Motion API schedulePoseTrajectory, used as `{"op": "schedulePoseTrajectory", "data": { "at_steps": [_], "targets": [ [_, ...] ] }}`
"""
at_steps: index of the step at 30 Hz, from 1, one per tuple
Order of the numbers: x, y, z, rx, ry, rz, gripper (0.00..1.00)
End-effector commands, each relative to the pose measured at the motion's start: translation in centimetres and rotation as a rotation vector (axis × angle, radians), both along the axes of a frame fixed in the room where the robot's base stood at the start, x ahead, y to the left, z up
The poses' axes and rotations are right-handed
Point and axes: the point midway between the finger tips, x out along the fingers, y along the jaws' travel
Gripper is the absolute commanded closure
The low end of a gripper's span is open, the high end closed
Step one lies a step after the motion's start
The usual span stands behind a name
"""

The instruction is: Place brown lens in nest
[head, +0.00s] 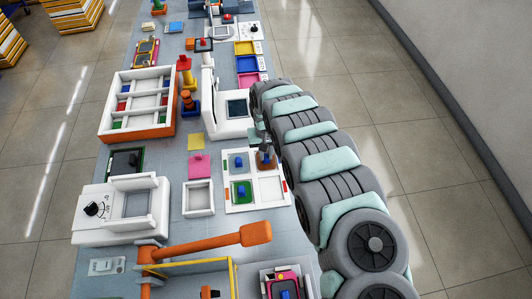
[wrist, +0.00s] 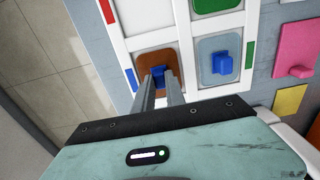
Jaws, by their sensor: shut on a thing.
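The brown lens (wrist: 148,60) is a rounded brown plate with a blue knob (wrist: 159,75). My gripper (wrist: 160,76) is shut on that knob, one finger on each side. In the head view the brown lens (head: 266,163) is at the upper right cell of the white nest tray (head: 254,206), under my gripper (head: 265,150). The cell's white rim shows around the lens in the wrist view. I cannot tell whether the lens rests on the cell floor or hangs just above it. The fingers hide part of the lens.
A grey-blue lens (head: 238,163) and a green lens (head: 241,192), both with blue knobs, sit in the tray's left cells. The lower right cell (head: 271,190) is empty. A white machine (head: 230,127) stands behind the tray, and a small white tray (head: 199,198) is left of it.

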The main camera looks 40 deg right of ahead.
Motion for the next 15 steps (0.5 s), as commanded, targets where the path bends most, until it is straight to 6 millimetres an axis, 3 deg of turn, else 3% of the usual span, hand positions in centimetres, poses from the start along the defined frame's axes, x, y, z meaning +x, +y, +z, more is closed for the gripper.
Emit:
{"op": "schedulePoseTrajectory", "data": {
  "at_steps": [9,15],
  "targets": [
    [0.0,0.03,-0.11,0.0,0.0,0.0,0.63],
    [0.0,0.03,-0.09,0.001,0.001,0.0,0.63]
  ]
}}
